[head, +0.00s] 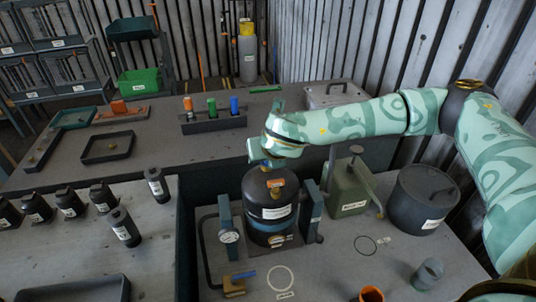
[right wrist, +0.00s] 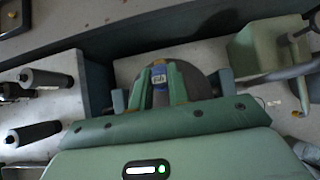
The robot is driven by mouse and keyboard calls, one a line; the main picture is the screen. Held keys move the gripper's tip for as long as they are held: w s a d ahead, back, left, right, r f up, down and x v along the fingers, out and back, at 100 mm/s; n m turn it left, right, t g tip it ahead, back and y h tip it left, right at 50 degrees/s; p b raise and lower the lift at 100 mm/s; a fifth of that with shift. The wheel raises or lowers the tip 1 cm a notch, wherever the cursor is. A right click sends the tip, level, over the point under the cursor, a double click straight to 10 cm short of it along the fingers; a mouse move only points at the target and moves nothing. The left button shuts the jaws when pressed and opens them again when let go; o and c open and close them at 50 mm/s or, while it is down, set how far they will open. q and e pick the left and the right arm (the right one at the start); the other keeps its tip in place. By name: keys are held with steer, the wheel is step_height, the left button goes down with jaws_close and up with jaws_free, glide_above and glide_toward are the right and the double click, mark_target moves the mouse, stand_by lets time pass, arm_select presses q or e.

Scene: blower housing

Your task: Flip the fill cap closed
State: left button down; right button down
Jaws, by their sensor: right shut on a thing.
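The black round tank (head: 270,208) stands upright in the middle of the right-hand bench, with a white label on its front. On its top is a small orange-brown fitting (head: 276,184). My right gripper (head: 268,164) reaches in from the right just above the tank top. In the right wrist view its two green fingers (right wrist: 161,84) are closed around a small blue and yellow piece with a white label, which looks like the fill cap (right wrist: 159,71). The hand hides much of the cap in the head view, so its tilt cannot be told. My left gripper is out of view.
Several black bottles (head: 122,226) are on the left bench. An orange cup (head: 371,294) stands at the front.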

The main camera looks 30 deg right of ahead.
steer(key=c, duration=1.3)
jaws_free()
steer(key=shift+c, duration=0.2)
steer(key=p+v, duration=0.1)
steer(key=v, duration=1.5)
steer(key=shift+s, duration=0.1)
